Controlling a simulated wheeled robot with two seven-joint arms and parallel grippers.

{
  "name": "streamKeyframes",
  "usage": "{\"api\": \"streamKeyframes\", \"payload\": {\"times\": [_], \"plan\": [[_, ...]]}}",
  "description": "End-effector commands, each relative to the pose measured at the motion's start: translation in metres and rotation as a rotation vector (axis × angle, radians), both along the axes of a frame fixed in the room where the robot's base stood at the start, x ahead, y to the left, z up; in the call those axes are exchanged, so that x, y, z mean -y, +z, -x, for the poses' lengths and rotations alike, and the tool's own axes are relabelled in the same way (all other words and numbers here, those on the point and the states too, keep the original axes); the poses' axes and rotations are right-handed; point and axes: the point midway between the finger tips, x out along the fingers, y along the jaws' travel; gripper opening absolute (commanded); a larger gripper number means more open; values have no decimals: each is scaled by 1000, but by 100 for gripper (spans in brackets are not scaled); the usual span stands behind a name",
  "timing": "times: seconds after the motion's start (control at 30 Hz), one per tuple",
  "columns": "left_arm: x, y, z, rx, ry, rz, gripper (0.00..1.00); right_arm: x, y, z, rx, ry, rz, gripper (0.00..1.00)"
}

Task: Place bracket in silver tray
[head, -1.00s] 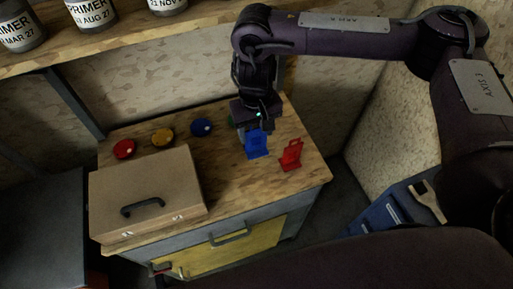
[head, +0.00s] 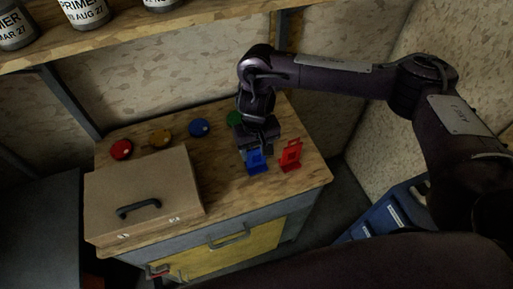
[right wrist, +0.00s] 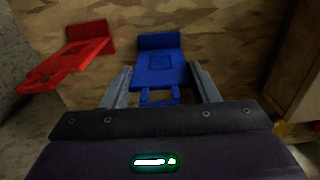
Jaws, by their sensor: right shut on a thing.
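The blue bracket (head: 256,163) is at the front right of the wooden bench top, close to the red bracket (head: 290,155). My right gripper (head: 256,149) is shut on the blue bracket from above and behind. In the right wrist view, the blue bracket (right wrist: 161,69) shows between the two fingers (right wrist: 161,88), and the red bracket (right wrist: 75,57) lies apart on the left. I cannot tell whether the blue bracket touches the bench. No silver tray is visible. My left gripper is not in view.
A tan case (head: 140,190) with a black handle covers the bench's front left. Red (head: 121,149), yellow (head: 160,138), blue (head: 199,127) and green (head: 233,118) round pieces line the back. A shelf with primer cans (head: 84,12) hangs above. A blue bin (head: 385,212) stands on the right.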

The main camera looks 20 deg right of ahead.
Motion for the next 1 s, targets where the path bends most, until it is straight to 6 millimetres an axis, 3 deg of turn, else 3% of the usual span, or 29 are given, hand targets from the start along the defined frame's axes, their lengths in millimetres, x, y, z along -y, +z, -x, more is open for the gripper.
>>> {"api": "streamKeyframes", "payload": {"times": [0.03, 0.07, 0.2, 0.57, 1.0], "plan": [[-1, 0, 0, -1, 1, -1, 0, 0, -2, 0, 0, 0, 0, 7], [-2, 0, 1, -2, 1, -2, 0, 0, -1, 0, 0, 0, 0, 58], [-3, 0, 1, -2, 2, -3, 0, 0, -1, 0, 0, 0, 0, 76], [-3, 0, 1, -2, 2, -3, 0, 0, 4, 0, 1, 0, 0, 76], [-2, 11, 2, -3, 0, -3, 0, 0, 85, -2, 7, 2, 2, 76]]}}
